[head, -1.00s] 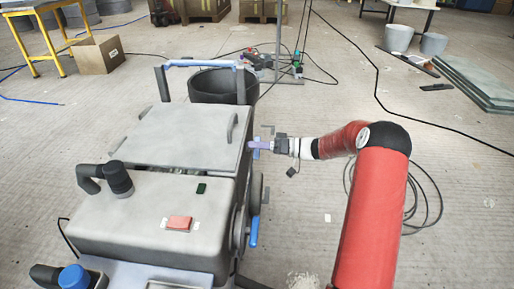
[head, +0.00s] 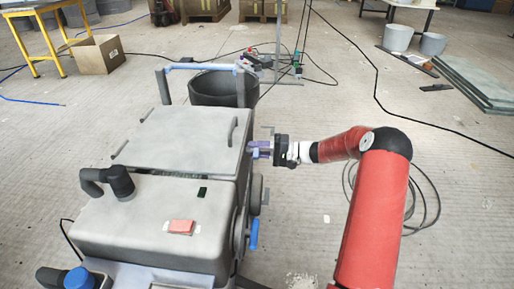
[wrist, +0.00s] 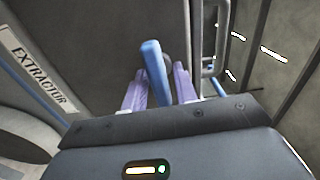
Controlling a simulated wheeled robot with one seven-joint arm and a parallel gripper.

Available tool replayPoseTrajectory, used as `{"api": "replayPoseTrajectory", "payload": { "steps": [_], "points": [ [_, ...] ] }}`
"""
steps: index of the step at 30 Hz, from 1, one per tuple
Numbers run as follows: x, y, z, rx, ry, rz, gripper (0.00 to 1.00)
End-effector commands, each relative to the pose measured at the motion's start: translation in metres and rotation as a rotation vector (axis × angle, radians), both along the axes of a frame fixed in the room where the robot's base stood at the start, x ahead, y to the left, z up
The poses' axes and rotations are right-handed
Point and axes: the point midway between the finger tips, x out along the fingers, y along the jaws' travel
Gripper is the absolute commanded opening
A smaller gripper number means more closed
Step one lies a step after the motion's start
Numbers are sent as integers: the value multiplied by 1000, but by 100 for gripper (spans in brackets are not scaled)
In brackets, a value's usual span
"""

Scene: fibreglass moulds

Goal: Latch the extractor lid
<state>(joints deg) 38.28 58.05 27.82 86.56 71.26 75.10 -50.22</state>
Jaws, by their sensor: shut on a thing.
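The extractor is a grey machine (head: 150,222) at the left of the head view, with "EXTRACTOR" lettering (wrist: 38,78) in the wrist view. Its pale grey lid (head: 180,140) lies flat on top, with a handle bar at its right edge. My gripper (head: 260,149) is at the lid's right side, near the top of the wall. In the wrist view its two purple fingers (wrist: 158,88) are shut on a blue latch lever (wrist: 152,62), which stands between them. The fingers hide most of the lever in the head view. Whether the latch is fastened cannot be told.
A second blue lever (head: 253,234) sits lower on the machine's right side. A dark tub (head: 222,88) stands behind the lid. Coiled cable (head: 430,200) lies on the floor beside my red arm. Floor right of the machine is mostly clear.

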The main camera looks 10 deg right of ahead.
Motion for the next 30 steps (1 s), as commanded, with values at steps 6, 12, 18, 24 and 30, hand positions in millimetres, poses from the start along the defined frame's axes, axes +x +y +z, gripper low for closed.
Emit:
{"api": "replayPoseTrajectory", "payload": {
  "steps": [6,12,18,24,30],
  "points": [
    [1,-1,0,14,44,-4,6],
    [1,-1,0,17,53,-4,6],
    [1,-1,0,17,53,-4,6],
    [1,-1,0,17,52,-3,38],
    [0,-1,0,17,52,-2,38]
  ]
}}
